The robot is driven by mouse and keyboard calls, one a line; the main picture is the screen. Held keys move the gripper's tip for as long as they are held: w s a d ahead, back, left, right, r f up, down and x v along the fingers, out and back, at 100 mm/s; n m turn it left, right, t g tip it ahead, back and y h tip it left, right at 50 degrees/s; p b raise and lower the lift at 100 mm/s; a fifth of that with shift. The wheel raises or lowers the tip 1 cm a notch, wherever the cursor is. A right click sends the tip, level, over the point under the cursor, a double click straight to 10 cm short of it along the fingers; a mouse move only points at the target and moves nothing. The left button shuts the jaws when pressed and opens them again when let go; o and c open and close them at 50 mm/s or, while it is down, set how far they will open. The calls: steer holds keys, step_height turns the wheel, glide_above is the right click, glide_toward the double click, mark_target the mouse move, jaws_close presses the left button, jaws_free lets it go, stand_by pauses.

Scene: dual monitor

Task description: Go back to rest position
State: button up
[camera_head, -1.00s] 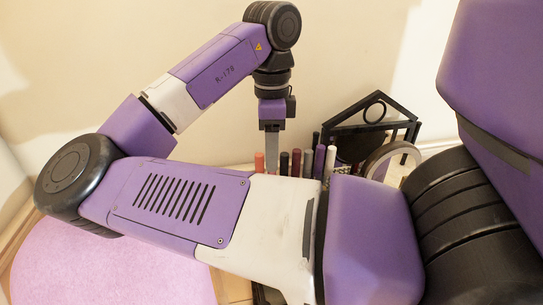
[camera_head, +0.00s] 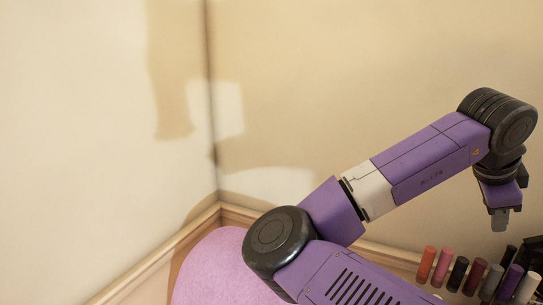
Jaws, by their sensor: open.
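My gripper (camera_head: 500,223) hangs from the bent purple and white arm at the right side of the head view. It points down and is open. I see nothing held between its fingers, though they are small and seen nearly edge-on. In the picture it is just above a row of several small upright cylinders (camera_head: 472,277), coloured red, pink, black, maroon, grey, purple and white. A gap shows between the fingertips and the cylinder tops. The lower part of my arm runs out of the bottom edge.
A pink round-edged surface (camera_head: 215,268) lies at the bottom, partly hidden by my arm. A dark object is cut off at the right edge. The upper left is free.

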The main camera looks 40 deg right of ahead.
steer(key=w+d+r+n+g+h, duration=0.15)
steer(key=d+r+n+h, duration=0.3)
steer(key=r+h, duration=0.45)
steer(key=w+a+r+n+t+h, duration=0.35)
steer(key=w+r+n, duration=0.2)
steer(key=w, duration=0.25)
steer(key=w+a+f+n+t+y, duration=0.3)
steer(key=w+a+f+n+t, duration=0.1)
steer(key=w+a+n+t, duration=0.45)
steer(key=w+a+f+n+t+y, duration=0.2)
steer(key=w+a+f+n+t, duration=0.25)
steer(key=a+n+t, duration=0.5)
steer(key=s+a+f+n+t+y, duration=0.2)
steer(key=a+f+y, duration=0.4)
steer(key=a+f, duration=0.25)
steer(key=s+a+f+n+t+y, duration=0.1)
steer(key=s+a+f+n+y, duration=0.15)
steer(key=a+f+y, duration=0.4)
steer(key=s+a+f+m+g+y, duration=0.1)
steer(key=s+a+f+g, duration=0.2)
steer(key=s+a+f, duration=0.3)
steer(key=s+a+f+g+y, duration=0.1)
steer(key=s+a+f+g, duration=0.2)
steer(key=s, duration=1.1)
steer(key=a+f, duration=0.3)
steer(key=f, duration=0.3)
steer(key=shift+s+a+f+m, duration=0.15)
steer(key=shift+a+f+m, duration=0.05)
steer(key=shift+a+m, duration=0.15)
